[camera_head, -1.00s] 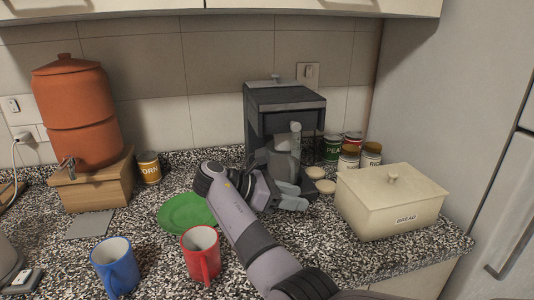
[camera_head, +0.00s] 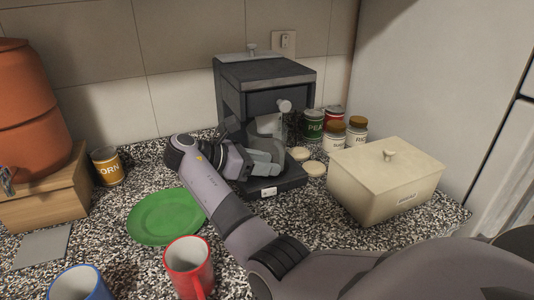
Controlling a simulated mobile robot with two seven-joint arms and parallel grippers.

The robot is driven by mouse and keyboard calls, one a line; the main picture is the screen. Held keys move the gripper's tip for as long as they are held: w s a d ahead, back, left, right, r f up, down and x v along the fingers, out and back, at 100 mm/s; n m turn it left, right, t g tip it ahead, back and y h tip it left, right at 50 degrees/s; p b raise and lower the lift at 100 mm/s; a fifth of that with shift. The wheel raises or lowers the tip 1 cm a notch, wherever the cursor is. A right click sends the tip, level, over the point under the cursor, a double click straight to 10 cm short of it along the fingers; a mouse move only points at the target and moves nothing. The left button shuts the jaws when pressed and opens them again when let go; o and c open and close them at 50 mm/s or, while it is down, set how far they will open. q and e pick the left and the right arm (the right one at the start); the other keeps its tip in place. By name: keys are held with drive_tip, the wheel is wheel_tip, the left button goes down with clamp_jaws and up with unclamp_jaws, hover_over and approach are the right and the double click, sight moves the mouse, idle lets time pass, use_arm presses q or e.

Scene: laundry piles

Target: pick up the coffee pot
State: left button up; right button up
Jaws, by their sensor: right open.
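The coffee machine (camera_head: 266,72) is a dark grey box with a lighter top edge, standing against the back wall. The coffee pot (camera_head: 268,126) is a grey vessel inside its front recess, partly hidden by my right gripper. My right gripper (camera_head: 270,160) is open, with its light grey fingers at the front of the recess, low by the pot. I cannot tell whether the fingers touch the pot. My left gripper is not in view.
A green plate (camera_head: 166,216), a red mug (camera_head: 188,268) and a blue mug (camera_head: 80,284) stand left of my arm. A cream bread box (camera_head: 384,180), several cans and jars (camera_head: 314,126) and two pale round discs (camera_head: 314,168) are on the right. A corn can (camera_head: 107,166) stands at left.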

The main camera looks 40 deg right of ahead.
use_arm(q)
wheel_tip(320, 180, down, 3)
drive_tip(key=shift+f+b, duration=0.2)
drive_tip(key=shift+b, duration=1)
use_arm(e)
drive_tip(key=x, duration=0.3)
drive_tip(key=shift+d+f, duration=0.1)
drive_tip(key=shift+d, duration=0.1)
clamp_jaws()
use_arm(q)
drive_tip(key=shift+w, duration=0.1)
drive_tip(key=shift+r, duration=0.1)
